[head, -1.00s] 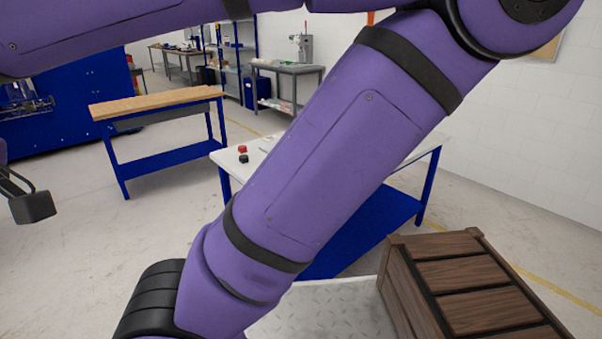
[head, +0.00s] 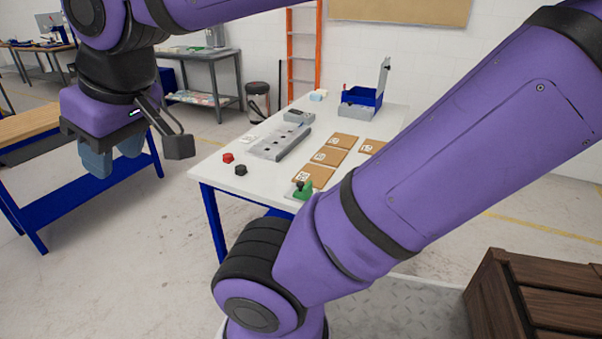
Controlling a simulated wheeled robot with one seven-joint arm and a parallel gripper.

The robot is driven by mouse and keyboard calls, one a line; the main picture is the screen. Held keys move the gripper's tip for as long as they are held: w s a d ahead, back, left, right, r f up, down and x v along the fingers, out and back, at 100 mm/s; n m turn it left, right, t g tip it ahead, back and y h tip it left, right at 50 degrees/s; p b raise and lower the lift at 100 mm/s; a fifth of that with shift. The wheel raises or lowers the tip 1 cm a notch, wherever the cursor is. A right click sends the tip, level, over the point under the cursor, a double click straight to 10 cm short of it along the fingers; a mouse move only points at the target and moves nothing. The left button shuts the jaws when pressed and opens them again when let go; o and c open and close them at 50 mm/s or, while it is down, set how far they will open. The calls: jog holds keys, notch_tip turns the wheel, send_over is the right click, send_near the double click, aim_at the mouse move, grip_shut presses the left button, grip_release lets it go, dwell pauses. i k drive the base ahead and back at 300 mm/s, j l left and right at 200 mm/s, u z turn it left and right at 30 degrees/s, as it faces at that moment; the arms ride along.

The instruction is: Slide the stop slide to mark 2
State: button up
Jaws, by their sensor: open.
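My gripper (head: 113,160) hangs at the upper left of the head view, with its blue-grey fingers pointing down and apart. It is empty and in the air, left of the white-topped table (head: 222,187). On the table lies a long grey fixture (head: 280,142) with several dark spots. I cannot tell which part is the stop slide, and its marks are too small to read. My gripper is well away from the fixture.
On the table are a red knob (head: 228,158), a black knob (head: 240,170), a grey device (head: 298,116), several brown numbered cards (head: 328,156), a green item (head: 304,190) and an open blue box (head: 360,98). A wooden crate (head: 540,300) stands at lower right. My arm hides the table's right front.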

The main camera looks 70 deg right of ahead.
aim_at(304, 192)
jog(key=i+z, duration=0.2)
jog(key=z, duration=0.2)
jog(key=i+j+z, duration=0.1)
jog(key=z, duration=0.25)
jog(key=i+j+z, duration=0.15)
jog(key=i+z, duration=0.25)
jog(key=j+z, duration=0.2)
jog(key=z, duration=0.15)
jog(key=i+j+z, duration=0.2)
jog(key=z, duration=0.25)
jog(key=i+j+z, duration=0.15)
jog(key=z, duration=0.35)
jog(key=j+z, duration=0.45)
jog(key=i+j+z, duration=0.1)
jog(key=j+z, duration=0.15)
jog(key=z, duration=0.2)
